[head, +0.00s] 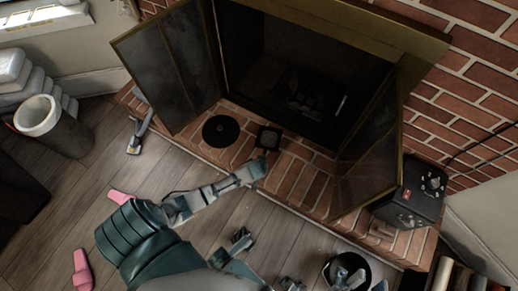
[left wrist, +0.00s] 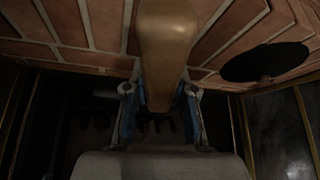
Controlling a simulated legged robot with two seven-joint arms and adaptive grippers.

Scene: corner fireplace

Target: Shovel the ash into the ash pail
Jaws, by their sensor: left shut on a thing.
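My left gripper (head: 256,169) is low over the brick hearth. In the left wrist view its fingers (left wrist: 159,98) close on a tan handle (left wrist: 165,40). A dark square pan (head: 268,138), apparently the shovel's, lies just beyond that gripper on the hearth. A black round pail (head: 361,264), probably the ash pail, is at the bottom edge. Grey parts of my right gripper (head: 338,272) show at its rim; I cannot make out its jaws. A black disc (head: 221,131) with a small knob, like a lid, lies left of the pan. I cannot make out ash.
The fireplace opening (head: 285,80) is dark, with its glass doors (head: 172,68) swung open on both sides. A black box (head: 412,195) stands at the hearth's right. A brush-like tool (head: 137,137), a white-rimmed bin (head: 37,114) and pink slippers (head: 82,272) are at left.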

